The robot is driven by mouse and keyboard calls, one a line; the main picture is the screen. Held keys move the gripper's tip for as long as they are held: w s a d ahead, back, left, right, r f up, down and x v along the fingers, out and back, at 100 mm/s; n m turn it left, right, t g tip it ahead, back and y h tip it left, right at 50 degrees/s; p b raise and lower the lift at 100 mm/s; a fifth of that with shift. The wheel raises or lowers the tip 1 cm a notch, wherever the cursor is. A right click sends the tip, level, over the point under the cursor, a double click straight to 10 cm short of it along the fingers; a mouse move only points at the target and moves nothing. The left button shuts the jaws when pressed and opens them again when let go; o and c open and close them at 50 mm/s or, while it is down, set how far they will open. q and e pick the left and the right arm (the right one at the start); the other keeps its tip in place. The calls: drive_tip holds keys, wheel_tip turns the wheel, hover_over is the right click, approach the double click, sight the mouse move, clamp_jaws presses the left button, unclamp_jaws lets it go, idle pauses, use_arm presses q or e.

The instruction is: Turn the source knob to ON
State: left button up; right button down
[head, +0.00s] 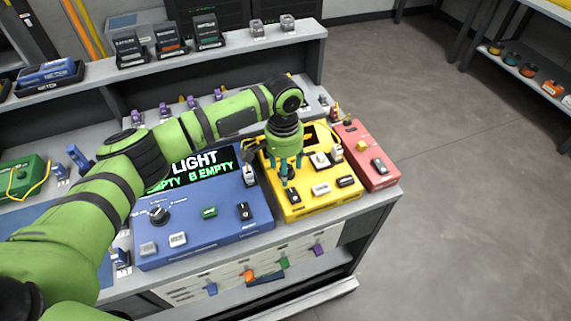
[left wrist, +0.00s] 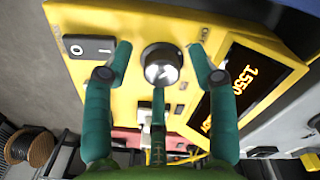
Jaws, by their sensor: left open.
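The yellow source box (head: 315,205) stands on the bench between a blue box and a red box. Its round silver knob (left wrist: 162,66) shows in the left wrist view, with a black rocker switch (left wrist: 92,48) to its left and a lit display reading 1550 (left wrist: 235,90) to its right. My left gripper (head: 289,168) points down over the yellow box and hides the knob in the head view. In the left wrist view its teal fingers (left wrist: 160,68) are open around the knob. I cannot tell whether they touch it. My right gripper is not in view.
The blue box (head: 205,205) with a LIGHT screen stands close on the left, and the red box (head: 365,150) close on the right. A yellow cable (head: 262,130) runs behind my gripper. The shelf (head: 185,60) at the back holds small devices.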

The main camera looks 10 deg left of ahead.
use_arm(q)
drive_tip(key=shift+w, duration=0.1)
drive_tip(key=c, duration=0.9)
drive_tip(key=shift+c, duration=1.2)
drive_tip(key=m+p, duration=0.3)
drive_tip(key=shift+m, duration=0.3)
drive_tip(key=m+p, duration=0.2)
drive_tip(key=m, duration=0.1)
drive_tip(key=shift+m, duration=0.3)
drive_tip(key=m+p, duration=0.1)
drive_tip(key=m, duration=0.4)
drive_tip(key=shift+a+f, duration=0.1)
drive_tip(key=m, duration=0.5)
drive_tip(key=shift+w+y+p, duration=0.1)
drive_tip(key=shift+y+p, duration=0.2)
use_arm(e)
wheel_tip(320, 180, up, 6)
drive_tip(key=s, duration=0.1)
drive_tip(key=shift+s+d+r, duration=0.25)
use_arm(q)
drive_tip(key=shift+m, duration=0.5)
